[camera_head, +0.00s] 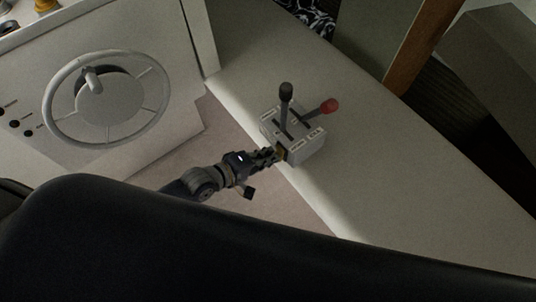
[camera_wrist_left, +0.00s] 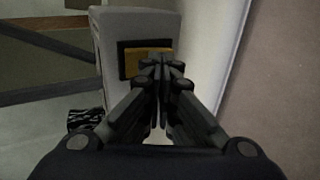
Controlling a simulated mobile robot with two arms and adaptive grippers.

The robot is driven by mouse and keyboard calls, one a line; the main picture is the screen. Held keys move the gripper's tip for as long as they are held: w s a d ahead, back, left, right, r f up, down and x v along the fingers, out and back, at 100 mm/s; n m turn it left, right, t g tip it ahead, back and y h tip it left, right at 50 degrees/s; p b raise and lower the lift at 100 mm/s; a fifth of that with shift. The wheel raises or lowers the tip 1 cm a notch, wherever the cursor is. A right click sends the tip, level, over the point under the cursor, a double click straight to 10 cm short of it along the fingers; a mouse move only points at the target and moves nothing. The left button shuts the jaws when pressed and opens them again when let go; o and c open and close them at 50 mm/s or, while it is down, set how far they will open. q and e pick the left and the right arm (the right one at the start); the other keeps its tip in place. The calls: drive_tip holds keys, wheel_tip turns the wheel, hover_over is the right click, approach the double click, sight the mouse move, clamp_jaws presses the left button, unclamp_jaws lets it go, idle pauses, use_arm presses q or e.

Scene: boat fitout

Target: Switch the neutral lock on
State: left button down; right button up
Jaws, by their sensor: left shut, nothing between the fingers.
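The control box (camera_head: 308,147) is a pale grey block on the white ledge, with a black-knobbed lever (camera_head: 286,101) standing upright and a red-knobbed lever (camera_head: 322,110) leaning right. A yellow-orange panel in a dark frame, perhaps the neutral lock, is on the box's side; it shows clearly in the left wrist view (camera_wrist_left: 143,62). My left gripper (camera_head: 273,154) is at that side of the box. In the left wrist view its shut, empty fingertips (camera_wrist_left: 162,64) overlap the panel's right part. I cannot tell whether they touch it. My right gripper is not in view.
A grey steering wheel (camera_head: 140,122) stands on a white console at the left, with dark knobs (camera_head: 14,124) beside it. The white ledge (camera_head: 420,190) is clear right of the box. A wooden post (camera_head: 418,50) rises behind. A dark seat-like shape (camera_head: 250,240) fills the foreground.

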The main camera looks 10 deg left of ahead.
use_arm(q)
drive_tip(key=shift+w+d+r+t+h, duration=0.15)
drive_tip(key=shift+w+r+t+h, duration=0.1)
drive_tip(key=shift+r+t+h, duration=0.35)
drive_tip(key=shift+r, duration=0.1)
idle(0.5)
